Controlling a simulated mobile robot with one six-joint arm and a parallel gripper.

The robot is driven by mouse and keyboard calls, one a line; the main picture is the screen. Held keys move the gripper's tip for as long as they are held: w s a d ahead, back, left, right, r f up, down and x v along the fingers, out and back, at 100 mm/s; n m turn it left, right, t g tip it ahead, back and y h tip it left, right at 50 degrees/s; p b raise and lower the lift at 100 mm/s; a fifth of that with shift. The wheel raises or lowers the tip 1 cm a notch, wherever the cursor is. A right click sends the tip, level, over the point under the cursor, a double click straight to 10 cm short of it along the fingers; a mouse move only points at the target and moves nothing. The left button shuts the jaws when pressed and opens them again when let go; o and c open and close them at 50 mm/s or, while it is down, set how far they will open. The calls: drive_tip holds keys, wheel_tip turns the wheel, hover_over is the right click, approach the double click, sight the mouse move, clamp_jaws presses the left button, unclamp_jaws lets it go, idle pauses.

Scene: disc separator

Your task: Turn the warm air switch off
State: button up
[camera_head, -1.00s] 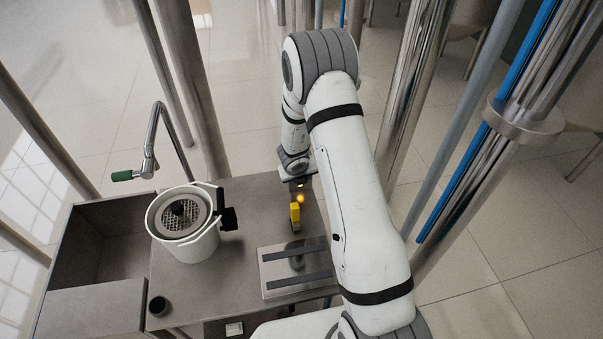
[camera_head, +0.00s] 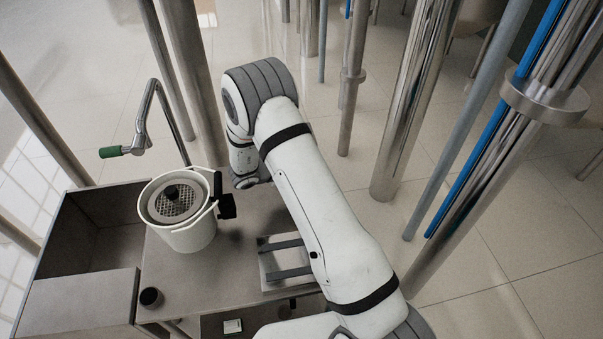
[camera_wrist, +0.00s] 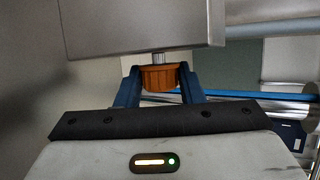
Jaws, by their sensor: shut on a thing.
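My gripper (camera_wrist: 160,86) is shut on an orange ridged knob (camera_wrist: 160,78) in the wrist view. Its two blue fingers stand on either side of the knob. The knob sits on a short metal stem below a grey metal box (camera_wrist: 140,25). No lettering shows on the knob, so I cannot tell its setting. In the head view, my own arm hides the gripper and the knob. A small white switch-like part (camera_head: 232,326) shows low at the front of the metal bench.
A white pot (camera_head: 185,225) with a grated top stands on the metal bench (camera_head: 185,275). A plate with two dark bars (camera_head: 270,282) lies near my arm. Steel columns (camera_head: 410,110) stand to the right.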

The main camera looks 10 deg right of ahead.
drive_tip(key=shift+f+h+b, duration=0.25)
drive_tip(key=shift+h+b, duration=0.45)
drive_tip(key=shift+b, duration=0.35)
drive_tip(key=shift+r+n+t, duration=0.1)
drive_tip(key=shift+n+t, duration=0.2)
drive_tip(key=o, duration=1)
drive_tip(key=shift+r, duration=0.1)
